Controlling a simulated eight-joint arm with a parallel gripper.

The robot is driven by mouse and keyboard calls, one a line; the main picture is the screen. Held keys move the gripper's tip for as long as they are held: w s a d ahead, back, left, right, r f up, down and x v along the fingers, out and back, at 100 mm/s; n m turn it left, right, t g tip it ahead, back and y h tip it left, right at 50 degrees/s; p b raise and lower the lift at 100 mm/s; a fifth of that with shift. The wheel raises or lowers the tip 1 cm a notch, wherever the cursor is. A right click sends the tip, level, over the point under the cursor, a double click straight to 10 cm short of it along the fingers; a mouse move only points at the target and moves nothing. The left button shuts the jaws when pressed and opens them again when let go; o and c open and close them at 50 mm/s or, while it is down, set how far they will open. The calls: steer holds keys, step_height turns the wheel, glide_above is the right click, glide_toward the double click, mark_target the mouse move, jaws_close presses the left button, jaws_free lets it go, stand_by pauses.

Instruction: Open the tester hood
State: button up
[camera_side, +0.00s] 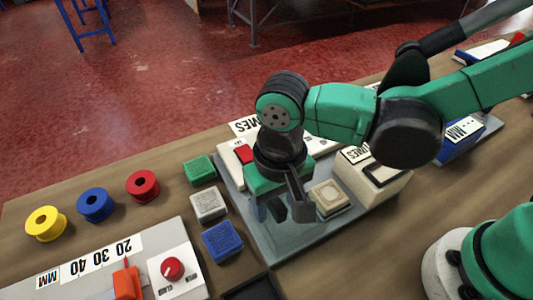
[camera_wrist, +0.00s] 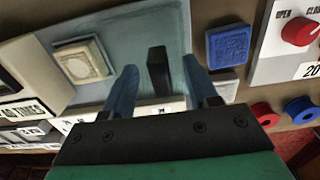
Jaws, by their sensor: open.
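The tester hood shows as a clear, bluish panel over the grey base plate in the side view (camera_side: 285,232) and the wrist view (camera_wrist: 190,28). A short black bar, apparently its handle, stands on it (camera_wrist: 158,70); the bar also shows below my gripper in the side view (camera_side: 277,209). My gripper (camera_side: 279,203) points down over the hood. It is open and empty, and in the wrist view its two fingers (camera_wrist: 160,66) lie on either side of the bar with gaps. How far the tips reach down beside the bar is hard to tell.
A beige square sample (camera_side: 328,196) lies beside the bar, near a cream box (camera_side: 372,178). Green (camera_side: 199,169), grey (camera_side: 208,204) and blue (camera_side: 222,240) blocks stand left of the plate. Spools, including a yellow one (camera_side: 45,223), and a red-knob panel (camera_side: 172,269) are farther left.

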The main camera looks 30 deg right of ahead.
steer(key=shift+r, duration=0.1)
steer(key=shift+r, duration=2.75)
steer(key=shift+d, duration=0.1)
steer(key=w+d+t, duration=0.1)
steer(key=d+t, duration=0.1)
steer(key=d, duration=0.4)
steer(key=w+d+r+t, duration=0.1)
steer(key=d+t, duration=0.1)
steer(key=d, duration=0.5)
steer(key=w+d+r+t, duration=0.1)
steer(key=d+t, duration=0.2)
steer(key=d, duration=0.4)
steer(key=shift+w+d, duration=0.25)
steer(key=shift+w, duration=0.1)
